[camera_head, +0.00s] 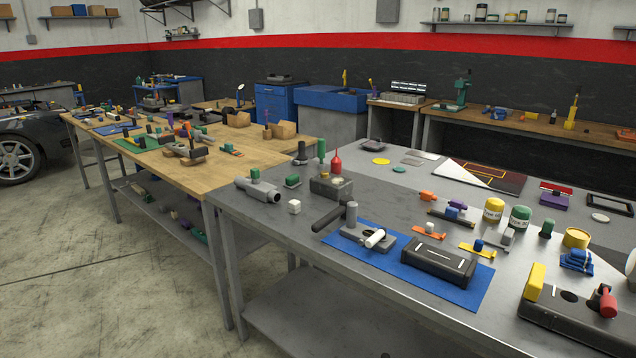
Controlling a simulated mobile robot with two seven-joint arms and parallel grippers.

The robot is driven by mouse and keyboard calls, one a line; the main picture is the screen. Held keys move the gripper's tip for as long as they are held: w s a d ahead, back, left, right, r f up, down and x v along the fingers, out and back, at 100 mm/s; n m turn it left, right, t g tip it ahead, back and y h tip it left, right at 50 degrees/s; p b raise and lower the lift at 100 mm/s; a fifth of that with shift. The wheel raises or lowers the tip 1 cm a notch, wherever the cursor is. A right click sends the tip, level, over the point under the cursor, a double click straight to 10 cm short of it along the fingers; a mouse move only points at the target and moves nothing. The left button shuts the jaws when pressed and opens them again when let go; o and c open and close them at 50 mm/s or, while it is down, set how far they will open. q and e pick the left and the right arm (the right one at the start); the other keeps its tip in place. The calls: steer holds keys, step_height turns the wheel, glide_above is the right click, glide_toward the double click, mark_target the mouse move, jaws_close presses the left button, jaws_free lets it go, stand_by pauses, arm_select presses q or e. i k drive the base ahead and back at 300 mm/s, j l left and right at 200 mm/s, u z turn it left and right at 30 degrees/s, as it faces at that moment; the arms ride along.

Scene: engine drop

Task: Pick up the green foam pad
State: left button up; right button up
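Several green things show, and I cannot tell which one is the green foam pad. A small dark green block (292,181) sits on the grey metal table (250,212), beside a grey cylindrical part (257,190) with a green piece (255,173) on top. A flat green disc (399,169) lies farther back on the same table. A green mat (138,144) lies on the wooden bench to the left, partly covered by tools. Neither of my grippers is in view.
A blue mat (462,296) with a dark block (438,260) and a grey clamp-like part lies near the table's front. Jars (493,211), small tools and a dark block with a red knob crowd the right. The wooden bench (215,175) adjoins on the left; open floor (90,270) lies at lower left.

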mark_target(292, 181)
steer(key=i+j+z, duration=0.2)
steer(key=z, duration=0.2)
steer(key=i+j+z, duration=0.1)
steer(key=j+z, duration=0.3)
steer(key=i+j+z, duration=0.15)
steer(key=j, duration=0.3)
steer(key=j+z, duration=0.2)
steer(key=j, duration=0.3)
steer(key=i+j, duration=0.1)
steer(key=j, duration=0.5)
steer(key=i+j+z, duration=0.1)
steer(key=j, duration=1.15)
steer(key=i+z, duration=0.05)
